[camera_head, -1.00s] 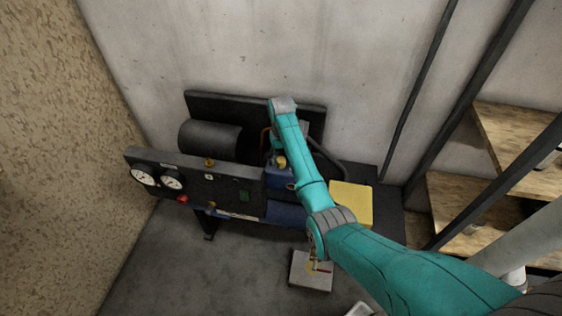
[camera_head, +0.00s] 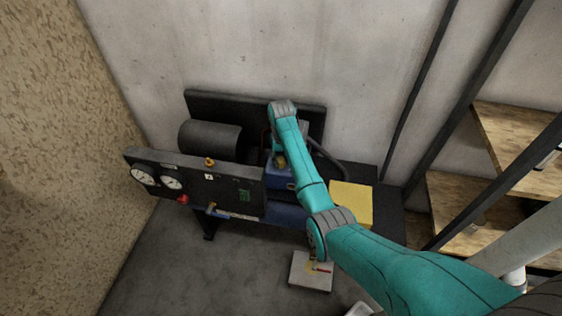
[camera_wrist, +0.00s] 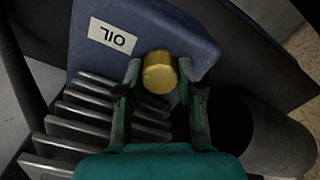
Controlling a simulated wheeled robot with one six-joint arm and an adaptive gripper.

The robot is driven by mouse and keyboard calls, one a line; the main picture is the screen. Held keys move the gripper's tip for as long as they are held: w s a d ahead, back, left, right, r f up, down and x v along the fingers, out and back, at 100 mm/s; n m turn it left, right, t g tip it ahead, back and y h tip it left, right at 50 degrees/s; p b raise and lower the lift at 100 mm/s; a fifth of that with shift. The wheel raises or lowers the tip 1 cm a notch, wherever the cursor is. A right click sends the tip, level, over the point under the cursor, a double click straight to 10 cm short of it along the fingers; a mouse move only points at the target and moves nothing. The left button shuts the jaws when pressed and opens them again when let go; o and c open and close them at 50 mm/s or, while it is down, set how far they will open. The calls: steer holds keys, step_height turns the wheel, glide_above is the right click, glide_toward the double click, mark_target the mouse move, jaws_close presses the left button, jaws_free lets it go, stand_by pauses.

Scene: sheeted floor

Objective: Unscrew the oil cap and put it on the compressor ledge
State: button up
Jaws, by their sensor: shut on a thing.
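The oil cap is a short gold cylinder (camera_wrist: 159,73) on the blue compressor housing (camera_wrist: 199,40), beside a white label reading OIL. In the wrist view my gripper (camera_wrist: 160,76) has one finger on each side of the cap and is shut on it. Whether the cap is still seated or loose cannot be told. In the head view the blue housing (camera_head: 279,180) shows beside my arm, which hides part of it. A yellow flat surface (camera_head: 351,204) lies on the compressor's right side; I cannot tell whether it is the ledge.
A dark gauge panel (camera_head: 225,186) with two dials and a red knob stands in front at left. A dark cylinder (camera_head: 210,137) is behind it. Metal fins (camera_wrist: 100,107) lie close to my fingers. A grey plate (camera_head: 307,278) lies on the floor. Wooden shelves stand at right.

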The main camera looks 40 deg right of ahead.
steer(key=n, duration=0.5)
jaws_close()
steer(key=n, duration=0.4)
steer(key=shift+n, duration=0.3)
steer(key=n, duration=1)
steer(key=o, duration=1.2)
jaws_free()
steer(key=shift+c, duration=0.6)
